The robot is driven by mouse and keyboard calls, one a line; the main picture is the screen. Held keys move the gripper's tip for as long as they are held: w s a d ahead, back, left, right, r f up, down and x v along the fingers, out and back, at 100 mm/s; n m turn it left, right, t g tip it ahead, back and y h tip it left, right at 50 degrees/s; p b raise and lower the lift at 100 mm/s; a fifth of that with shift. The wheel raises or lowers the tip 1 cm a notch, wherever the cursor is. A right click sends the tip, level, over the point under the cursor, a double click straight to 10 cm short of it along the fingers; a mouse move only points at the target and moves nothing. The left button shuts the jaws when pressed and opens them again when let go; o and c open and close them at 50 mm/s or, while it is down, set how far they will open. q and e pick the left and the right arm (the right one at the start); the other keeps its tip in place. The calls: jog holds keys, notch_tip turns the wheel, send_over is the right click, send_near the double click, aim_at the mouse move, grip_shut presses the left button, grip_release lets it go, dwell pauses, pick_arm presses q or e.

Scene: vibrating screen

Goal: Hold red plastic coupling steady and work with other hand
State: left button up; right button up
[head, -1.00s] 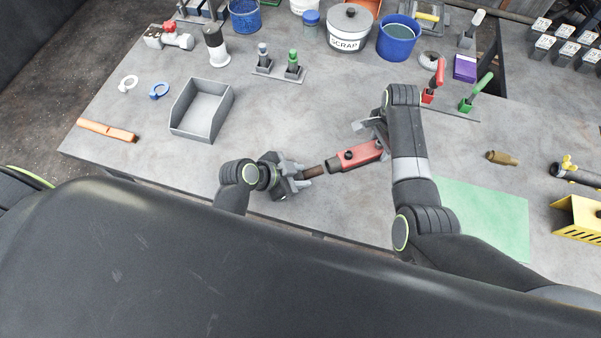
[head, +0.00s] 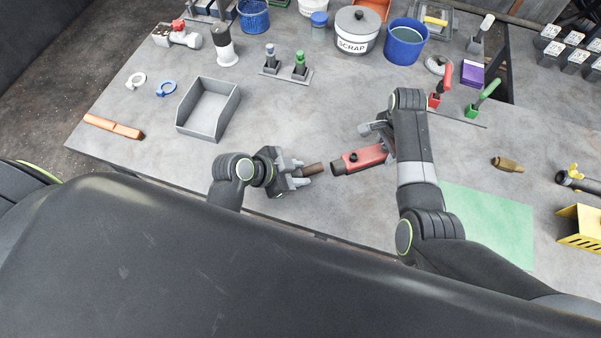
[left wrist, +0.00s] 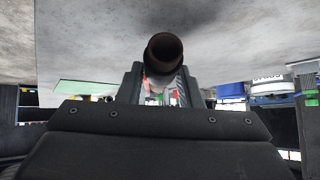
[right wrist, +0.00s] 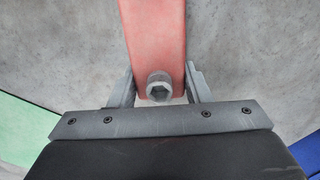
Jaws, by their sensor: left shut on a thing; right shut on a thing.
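The red coupling (head: 366,157) with a dark end is above the grey bench in the head view. My right gripper (head: 385,148) is shut on it. In the right wrist view, the red body (right wrist: 152,35) is between the fingers, with a grey hex-socket bolt (right wrist: 159,87) facing the camera. My left gripper (head: 296,175) is shut on a short brown cylinder (head: 313,170), which also shows end-on in the left wrist view (left wrist: 164,52). The cylinder points at the coupling's dark end, with a small gap between them in the head view.
A grey open tray (head: 207,108) stands left of my grippers. An orange tool (head: 113,126) lies at the left edge. A green mat (head: 490,225) and a brass piece (head: 507,163) are on the right. Scrap bucket (head: 356,35) and blue bucket (head: 405,42) stand behind.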

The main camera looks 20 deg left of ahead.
pick_arm(q)
jog(key=shift+s+a+r, duration=0.15)
jog(key=shift+a+r, duration=0.05)
jog(key=shift+r, duration=0.35)
jog(key=shift+s+a+r, duration=0.15)
jog(key=shift+a+r, duration=0.05)
jog(key=shift+r, duration=0.4)
jog(key=shift+s+a+r, duration=0.15)
jog(key=shift+a+r, duration=0.05)
jog(key=shift+r, duration=0.35)
pick_arm(e)
jog(key=o, duration=0.7)
pick_arm(q)
jog(key=shift+w, duration=0.1)
pick_arm(e)
jog(key=shift+f, duration=0.1)
jog(key=shift+r, duration=0.8)
jog(key=o, duration=0.6)
